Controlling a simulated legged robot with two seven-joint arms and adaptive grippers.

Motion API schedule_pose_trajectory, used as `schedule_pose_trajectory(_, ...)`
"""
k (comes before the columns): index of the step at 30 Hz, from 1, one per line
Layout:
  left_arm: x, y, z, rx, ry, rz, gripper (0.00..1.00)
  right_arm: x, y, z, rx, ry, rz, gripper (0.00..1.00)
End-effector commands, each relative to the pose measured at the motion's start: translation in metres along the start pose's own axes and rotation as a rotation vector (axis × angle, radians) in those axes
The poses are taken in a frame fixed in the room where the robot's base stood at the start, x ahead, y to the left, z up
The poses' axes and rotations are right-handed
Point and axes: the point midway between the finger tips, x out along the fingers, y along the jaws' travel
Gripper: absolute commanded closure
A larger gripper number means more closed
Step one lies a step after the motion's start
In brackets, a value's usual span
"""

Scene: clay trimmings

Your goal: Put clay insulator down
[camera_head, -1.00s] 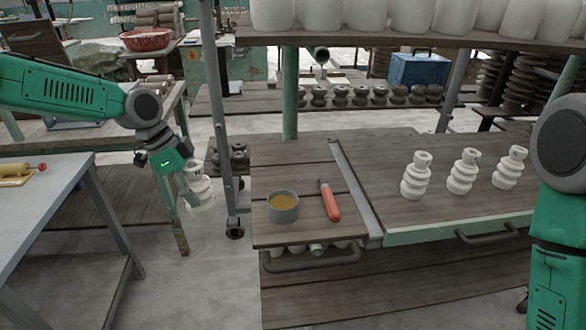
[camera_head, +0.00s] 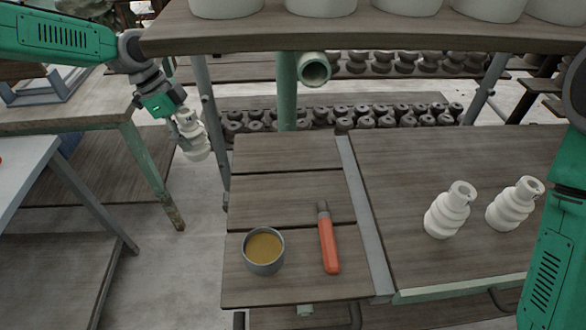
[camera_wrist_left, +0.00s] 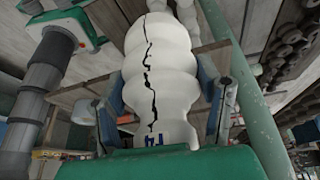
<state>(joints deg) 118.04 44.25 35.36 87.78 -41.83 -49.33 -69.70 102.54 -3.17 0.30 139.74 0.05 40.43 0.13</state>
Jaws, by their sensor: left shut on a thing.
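My left gripper (camera_head: 181,118) is shut on a white ribbed clay insulator (camera_head: 194,142) and holds it in the air, left of the wooden table (camera_head: 290,185). In the left wrist view the held insulator (camera_wrist_left: 160,70) sits between the two fingers (camera_wrist_left: 162,110). A long dark crack runs along it, and blue marks show near its lower end. Two more white insulators, one nearer (camera_head: 449,210) and one farther right (camera_head: 515,204), stand on the right part of the table. My right gripper is out of view; only part of my right arm shows at the right edge.
A grey cup (camera_head: 264,252) of tan liquid and a red-handled tool (camera_head: 328,240) lie on the table's left part. Its far boards are clear. A shelf (camera_head: 360,36) with white pots overhangs the back. Dark insulators (camera_head: 365,116) stand in rows behind. A green post (camera_head: 287,90) rises behind the table.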

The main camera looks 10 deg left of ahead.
Motion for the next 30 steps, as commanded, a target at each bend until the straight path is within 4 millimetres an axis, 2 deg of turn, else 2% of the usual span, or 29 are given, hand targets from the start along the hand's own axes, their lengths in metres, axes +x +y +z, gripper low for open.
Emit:
schedule_pose_trajectory(5,0.003,0.002,-0.015,0.006,0.003,0.000,0.93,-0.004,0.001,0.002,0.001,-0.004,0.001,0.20)
schedule_pose_trajectory(8,0.012,0.001,-0.033,0.007,0.005,0.003,0.93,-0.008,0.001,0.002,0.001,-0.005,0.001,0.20)
schedule_pose_trajectory(18,0.045,0.002,-0.112,0.004,0.008,0.005,0.93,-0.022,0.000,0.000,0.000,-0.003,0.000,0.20)
schedule_pose_trajectory(24,0.059,0.004,-0.153,0.003,0.005,0.002,0.93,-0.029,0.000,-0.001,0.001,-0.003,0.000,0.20)
schedule_pose_trajectory(27,0.064,0.004,-0.164,0.001,0.004,0.002,0.93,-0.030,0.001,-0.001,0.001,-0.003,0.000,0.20)
schedule_pose_trajectory(30,0.068,0.004,-0.165,-0.001,0.005,0.002,0.93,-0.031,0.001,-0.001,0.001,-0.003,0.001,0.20)
